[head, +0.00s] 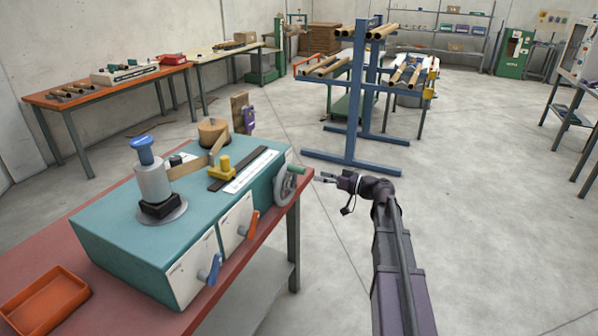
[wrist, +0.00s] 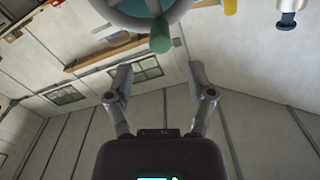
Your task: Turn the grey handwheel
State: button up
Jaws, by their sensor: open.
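The grey handwheel (head: 285,190) is on the right end of the teal winder (head: 105,238), and its green handle (head: 297,170) sticks out near the top of the rim. In the wrist view the handwheel (wrist: 112,17) is cut off by the top edge, with the green handle (wrist: 160,36) in front. My gripper (head: 318,178) is just to the right of the wheel in the head view. In the wrist view my gripper (wrist: 158,78) has its two fingers spread wide with nothing between them. The handle is beyond the fingertips, and I see no contact.
The winder stands on a red-topped bench (head: 62,215) with an orange tray (head: 42,303). Blue lever (head: 210,270) and orange lever (head: 249,224) project from its front. A blue rack (head: 352,130) with tubes stands behind. The floor to the right is clear.

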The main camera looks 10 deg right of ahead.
aim_at(305, 172)
jog(key=x, duration=0.8)
grip_shut()
